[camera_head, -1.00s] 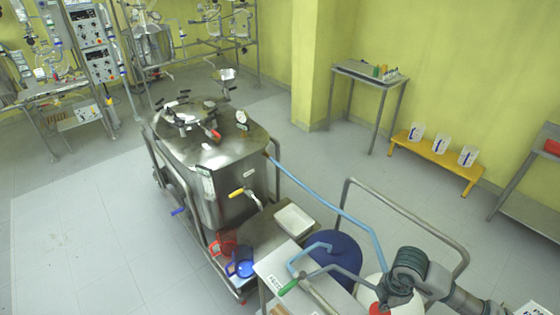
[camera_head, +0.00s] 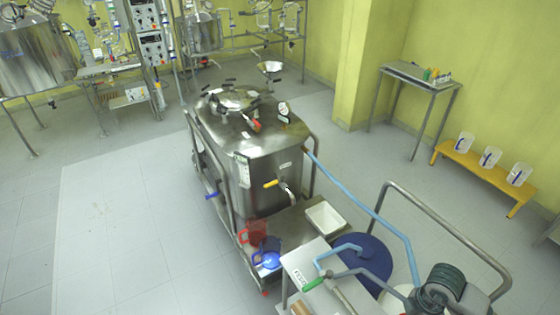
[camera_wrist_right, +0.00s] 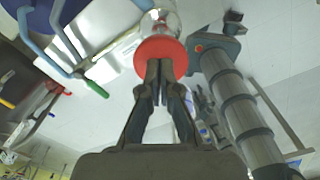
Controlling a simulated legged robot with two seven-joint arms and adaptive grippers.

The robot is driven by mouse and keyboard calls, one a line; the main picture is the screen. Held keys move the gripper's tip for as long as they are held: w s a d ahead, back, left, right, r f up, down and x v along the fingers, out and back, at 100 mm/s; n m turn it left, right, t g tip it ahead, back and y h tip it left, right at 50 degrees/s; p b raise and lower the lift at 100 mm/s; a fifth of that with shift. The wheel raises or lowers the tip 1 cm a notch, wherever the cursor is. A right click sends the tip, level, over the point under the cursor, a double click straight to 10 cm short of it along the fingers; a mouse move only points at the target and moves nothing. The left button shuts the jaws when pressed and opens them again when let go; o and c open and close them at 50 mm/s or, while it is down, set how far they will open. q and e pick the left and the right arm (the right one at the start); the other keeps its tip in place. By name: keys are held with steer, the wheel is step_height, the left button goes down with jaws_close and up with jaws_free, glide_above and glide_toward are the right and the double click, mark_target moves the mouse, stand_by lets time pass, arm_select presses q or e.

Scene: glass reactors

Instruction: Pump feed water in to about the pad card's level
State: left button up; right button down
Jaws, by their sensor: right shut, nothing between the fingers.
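The steel tank (camera_head: 255,165) stands mid-view in the head view. A pale card (camera_head: 243,170) is on its front side; its markings are too small to read. A blue hose (camera_head: 365,197) runs from the tank's right side down to the lower right. A green-handled lever (camera_head: 314,284) lies over a pale labelled box (camera_head: 297,268); the lever also shows in the right wrist view (camera_wrist_right: 96,88). My right gripper (camera_wrist_right: 158,85) is shut and empty, its tips overlapping a red disc (camera_wrist_right: 160,48); I cannot tell whether they touch. My left gripper is out of view.
A blue drum (camera_head: 371,258) and a bent metal rail (camera_head: 440,225) are near my right arm. A white tray (camera_head: 326,217), red jug (camera_head: 254,232) and blue jug (camera_head: 268,257) are beside the tank. The left floor is clear.

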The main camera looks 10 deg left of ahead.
step_height(320, 180, down, 3)
steer(key=shift+r+b, duration=0.1)
steer(key=shift+b, duration=0.8)
steer(key=shift+f+b, duration=0.3)
steer(key=shift+f, duration=0.05)
steer(key=shift+f+b, duration=0.8)
steer(key=shift+f, duration=0.15)
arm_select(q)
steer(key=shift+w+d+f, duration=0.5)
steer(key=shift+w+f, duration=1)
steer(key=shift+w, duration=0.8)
arm_select(e)
steer(key=shift+f+b, duration=0.4)
steer(key=shift+f, duration=0.15)
steer(key=shift+r+p, duration=0.3)
steer(key=shift+r, duration=0.1)
step_height(320, 180, up, 2)
steer(key=shift+r+p, duration=0.2)
steer(key=shift+p, duration=0.75)
step_height(320, 180, up, 6)
steer(key=p, duration=0.4)
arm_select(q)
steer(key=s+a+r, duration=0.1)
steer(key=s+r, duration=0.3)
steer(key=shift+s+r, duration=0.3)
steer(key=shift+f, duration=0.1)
arm_select(e)
steer(key=shift+f, duration=0.15)
